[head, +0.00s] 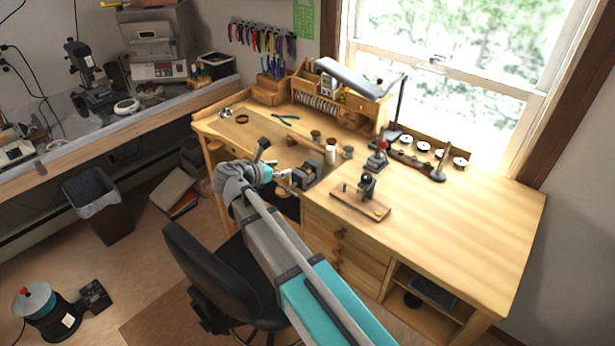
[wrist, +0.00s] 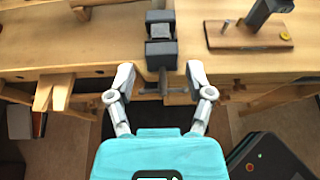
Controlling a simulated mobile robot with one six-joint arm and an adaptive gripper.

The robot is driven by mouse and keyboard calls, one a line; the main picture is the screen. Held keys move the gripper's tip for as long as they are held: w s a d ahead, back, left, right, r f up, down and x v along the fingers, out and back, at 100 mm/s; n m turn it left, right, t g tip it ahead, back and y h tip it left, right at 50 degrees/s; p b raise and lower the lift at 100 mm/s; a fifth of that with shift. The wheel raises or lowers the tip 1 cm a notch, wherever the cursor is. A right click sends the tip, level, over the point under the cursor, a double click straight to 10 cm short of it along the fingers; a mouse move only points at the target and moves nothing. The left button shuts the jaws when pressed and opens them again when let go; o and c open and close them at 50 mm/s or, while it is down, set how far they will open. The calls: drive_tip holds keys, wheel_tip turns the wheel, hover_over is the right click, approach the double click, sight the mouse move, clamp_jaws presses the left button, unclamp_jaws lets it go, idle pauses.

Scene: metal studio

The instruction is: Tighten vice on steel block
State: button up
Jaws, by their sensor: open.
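The vice (head: 306,175) is a dark metal vice at the front edge of the wooden workbench. It also shows in the wrist view (wrist: 160,28), with a grey steel block (wrist: 160,31) between its dark jaws. I cannot tell how firmly the jaws touch the block. The vice handle (wrist: 163,90) is a bar sticking out in front of the bench edge. My gripper (wrist: 161,74) is open, with one finger on each side of the handle's screw, apart from the vice body. In the head view my gripper (head: 282,178) is just left of the vice.
The workbench (head: 460,215) is clear on its right side. A wooden board with a dark tool (head: 367,186) stands right of the vice. Several small jars (head: 331,152) stand behind it. A black chair (head: 215,270) is below my arm, and a wooden bench pin (wrist: 52,91) juts out at left.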

drive_tip(key=shift+w+d+m+p, duration=0.15)
drive_tip(key=shift+d+m+p, duration=0.1)
drive_tip(key=shift+m+p, duration=0.15)
drive_tip(key=c, duration=0.4)
drive_tip(key=shift+w+d+m+g+p, duration=0.2)
drive_tip(key=shift+d+m+g+p, duration=0.15)
drive_tip(key=shift+m+g+p, duration=0.25)
drive_tip(key=shift+c, duration=1.2)
drive_tip(key=shift+w+d+m+g+p, duration=0.2)
drive_tip(key=shift+d+m+g+p, duration=0.1)
drive_tip(key=shift+m+g+p, duration=0.15)
clamp_jaws()
drive_tip(key=w+d+r+m+g+y+p, duration=0.2)
drive_tip(key=r+m+g+y+p, duration=0.3)
drive_tip(key=m+g+y+p, duration=0.4)
drive_tip(key=shift+d+r+m+g+y+p, duration=0.35)
drive_tip(key=shift+d+m+g+p, duration=0.4)
drive_tip(key=shift+m+p, duration=2)
drive_tip(key=shift+w+m+b, duration=0.1)
drive_tip(key=shift+m+b, duration=0.2)
drive_tip(key=shift+b, duration=0.05)
